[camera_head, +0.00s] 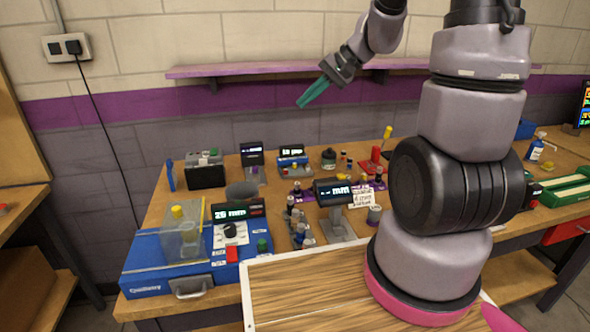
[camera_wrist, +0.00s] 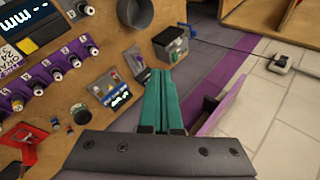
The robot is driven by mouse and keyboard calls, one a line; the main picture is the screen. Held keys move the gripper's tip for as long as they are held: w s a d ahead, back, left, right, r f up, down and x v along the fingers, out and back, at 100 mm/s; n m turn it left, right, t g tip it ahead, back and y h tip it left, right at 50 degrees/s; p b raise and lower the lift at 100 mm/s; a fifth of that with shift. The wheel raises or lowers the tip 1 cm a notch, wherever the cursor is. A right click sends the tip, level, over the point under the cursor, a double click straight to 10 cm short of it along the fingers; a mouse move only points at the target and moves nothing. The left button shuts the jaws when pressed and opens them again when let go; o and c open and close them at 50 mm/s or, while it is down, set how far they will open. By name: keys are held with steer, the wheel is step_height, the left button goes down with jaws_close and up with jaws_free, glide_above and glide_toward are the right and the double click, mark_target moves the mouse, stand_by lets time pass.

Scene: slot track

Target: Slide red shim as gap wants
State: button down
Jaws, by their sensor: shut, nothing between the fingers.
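My gripper (camera_head: 313,92) is raised above the back of the bench, in front of the purple shelf. Its teal fingers are closed together with nothing between them; they also show in the wrist view (camera_wrist: 161,100). I cannot clearly pick out a red shim. A small blue and grey device with a lit display reading something like "gap" (camera_head: 291,151) stands at the back of the bench, below my gripper. A red piece (camera_head: 375,160) stands to its right; a red part (camera_wrist: 28,140) also shows at lower left in the wrist view.
A blue machine (camera_head: 150,262) with a "26 mm" display (camera_head: 236,211) stands front left. Another mm display (camera_head: 333,191) on a stand is mid-bench, with small knobbed pieces beside it. A dark box (camera_head: 205,174) stands back left. The purple shelf (camera_head: 270,68) runs along the wall.

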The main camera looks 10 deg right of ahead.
steer(key=w+d+f+m+t, duration=0.1)
steer(key=w+d+f+m, duration=0.15)
steer(key=w+f, duration=0.55)
steer(key=m+t+h, duration=0.1)
steer(key=m, duration=0.1)
glide_toward(288, 173)
steer(key=shift+n, duration=0.25)
steer(key=f, duration=0.4)
steer(key=shift+a+f, duration=0.2)
steer(key=shift+a, duration=0.1)
steer(key=shift+w+a+r, duration=0.2)
steer(key=shift+w+a, duration=0.65)
steer(key=shift+w, duration=0.1)
steer(key=shift+w+a, duration=0.45)
